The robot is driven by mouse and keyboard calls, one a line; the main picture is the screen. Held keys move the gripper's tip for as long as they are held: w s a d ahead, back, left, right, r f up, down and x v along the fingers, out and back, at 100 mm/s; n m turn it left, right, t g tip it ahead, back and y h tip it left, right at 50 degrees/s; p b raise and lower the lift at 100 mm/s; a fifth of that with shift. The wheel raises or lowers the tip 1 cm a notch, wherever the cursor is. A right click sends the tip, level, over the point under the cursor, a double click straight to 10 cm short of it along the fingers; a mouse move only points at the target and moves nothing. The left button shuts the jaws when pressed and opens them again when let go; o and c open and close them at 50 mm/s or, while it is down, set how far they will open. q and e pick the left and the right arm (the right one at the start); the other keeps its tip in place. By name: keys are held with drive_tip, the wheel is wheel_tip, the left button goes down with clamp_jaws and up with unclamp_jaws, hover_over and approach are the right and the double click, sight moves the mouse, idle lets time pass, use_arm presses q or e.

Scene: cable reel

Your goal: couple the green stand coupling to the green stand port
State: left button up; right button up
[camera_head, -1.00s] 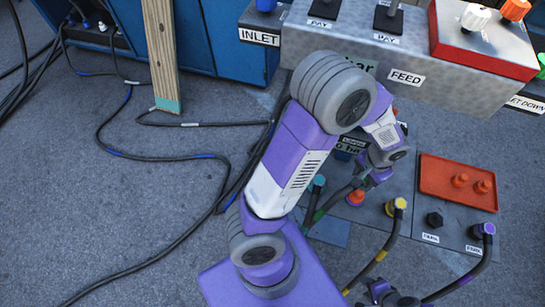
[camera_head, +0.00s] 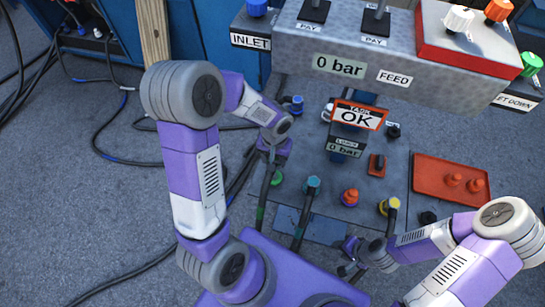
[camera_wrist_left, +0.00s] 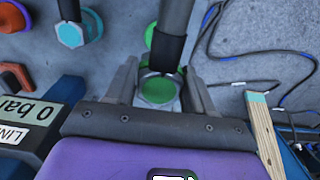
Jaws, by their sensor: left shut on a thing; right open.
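My left gripper (camera_head: 270,153) is above the left side of the stand panel. In the left wrist view its two fingers (camera_wrist_left: 160,88) are shut around the green stand coupling (camera_wrist_left: 157,91), which has a green hexagonal face and a dark hose. The hose (camera_head: 266,185) hangs toward me and carries a green band. A green ring that looks like the green stand port (camera_head: 277,178) lies on the panel just right of the hose. It is partly hidden behind the hose in the left wrist view (camera_wrist_left: 150,36). The coupling appears apart from it. My right gripper (camera_head: 350,257) is open and empty near the panel's front edge.
A teal coupling (camera_head: 312,186) with its hose, an orange-red cap (camera_head: 349,196) and a yellow coupling (camera_head: 390,206) stand to the right. A display post with an OK sign (camera_head: 356,116) rises behind. A red tray (camera_head: 450,178) lies at right; open floor is at left.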

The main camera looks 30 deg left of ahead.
use_arm(q)
drive_tip(key=b, duration=0.6)
hover_over(274, 176)
wheel_tip(274, 176, down, 7)
drive_tip(key=shift+w+a+f, duration=0.1)
drive_tip(key=shift+f, duration=0.1)
drive_tip(key=shift+f+b, duration=0.5)
drive_tip(key=shift+f, duration=0.2)
drive_tip(key=shift+f+b, duration=0.45)
drive_tip(key=o, duration=1.2)
drive_tip(key=shift+o, duration=0.2)
drive_tip(key=shift+r, duration=0.15)
wheel_tip(274, 176, up, 7)
drive_tip(key=p, duration=0.3)
drive_tip(key=shift+r, duration=0.2)
